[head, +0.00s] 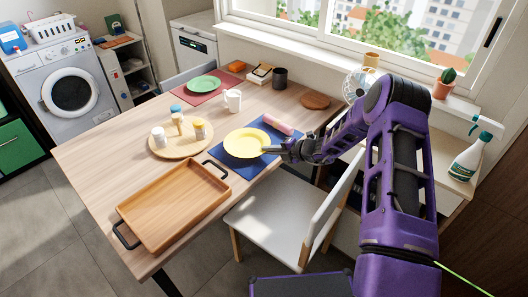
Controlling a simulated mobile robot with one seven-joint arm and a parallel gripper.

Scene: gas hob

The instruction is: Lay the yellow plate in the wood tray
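The yellow plate (246,143) is over the blue placemat (258,172) on the right side of the wooden table. My gripper (276,149) is at the plate's right edge, its fingertips at or very near the rim. The fingers are too small here to show whether they are shut on it. I cannot tell whether the plate rests on the mat or is slightly raised. The wood tray (142,224), with black handles at two ends, lies empty at the table's near left.
A round board (163,151) with several small jars stands left of the plate. A white mug (233,101), a pink roll (278,124) and a green plate (204,83) are farther back. A white chair (278,216) stands at the table's near right side. The table left of the tray is clear.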

